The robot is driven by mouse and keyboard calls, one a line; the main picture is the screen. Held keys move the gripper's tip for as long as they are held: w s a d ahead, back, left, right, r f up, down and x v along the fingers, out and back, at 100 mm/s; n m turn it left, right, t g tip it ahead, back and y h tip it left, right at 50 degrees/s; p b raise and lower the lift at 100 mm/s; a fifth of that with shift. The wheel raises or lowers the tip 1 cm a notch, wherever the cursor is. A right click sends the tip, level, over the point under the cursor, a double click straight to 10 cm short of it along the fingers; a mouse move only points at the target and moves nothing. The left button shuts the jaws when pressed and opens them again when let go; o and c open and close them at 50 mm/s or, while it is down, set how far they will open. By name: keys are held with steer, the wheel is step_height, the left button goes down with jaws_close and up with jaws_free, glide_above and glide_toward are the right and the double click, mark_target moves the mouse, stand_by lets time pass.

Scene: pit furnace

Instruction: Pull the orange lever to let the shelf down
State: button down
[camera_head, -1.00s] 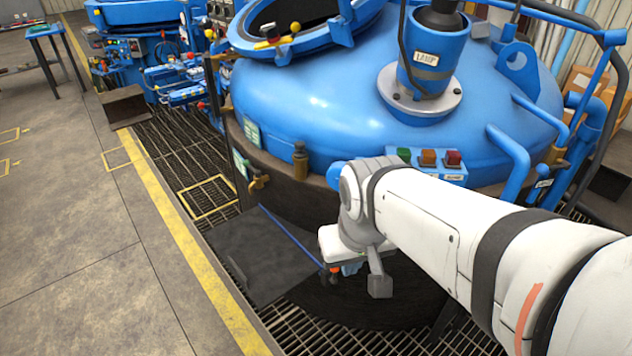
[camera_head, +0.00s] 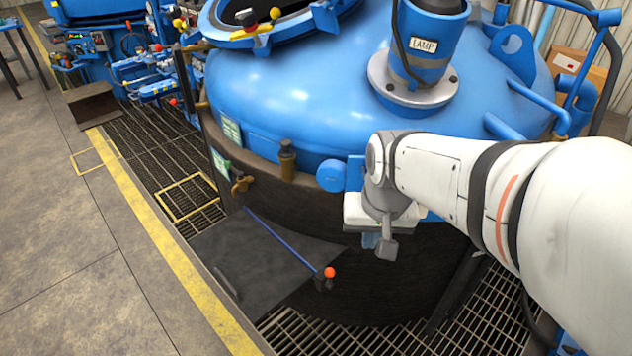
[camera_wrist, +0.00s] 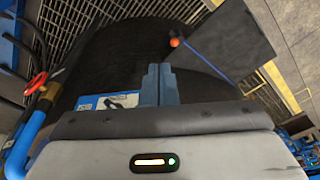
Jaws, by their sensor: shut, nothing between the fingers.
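The orange lever's ball knob (camera_head: 329,272) sits on a short dark mount low on the furnace side. It also shows in the wrist view (camera_wrist: 174,42), ahead of the fingers and slightly right. The shelf, a dark flat plate (camera_head: 225,262), juts out from the furnace side over the floor grating. A thin blue bar (camera_head: 280,240) runs across it toward the lever. My gripper (camera_head: 370,241) is up and to the right of the knob, apart from it. Its blue-grey fingers (camera_wrist: 159,72) are shut and empty.
A brass fitting (camera_head: 287,158) stands on the rim. Grating (camera_head: 345,335) and open concrete floor (camera_head: 70,260) lie around the shelf.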

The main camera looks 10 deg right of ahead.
steer(key=w+f+m+g+b, duration=0.1)
steer(key=w+f+m+b, duration=0.2)
steer(key=w+f, duration=0.6)
steer(key=w+f+m+g+b, duration=0.1)
steer(key=w+f+m+b, duration=0.3)
steer(key=w+f+m, duration=0.4)
step_height(320, 180, down, 7)
steer(key=shift+w+d+y, duration=0.2)
steer(key=shift+w+y, duration=0.2)
steer(key=shift+w, duration=0.25)
steer(key=b, duration=0.1)
glide_above(330, 278)
steer(key=w+d, duration=0.2)
steer(key=d, duration=0.1)
step_height(330, 278, down, 10)
steer(key=shift+s, duration=0.2)
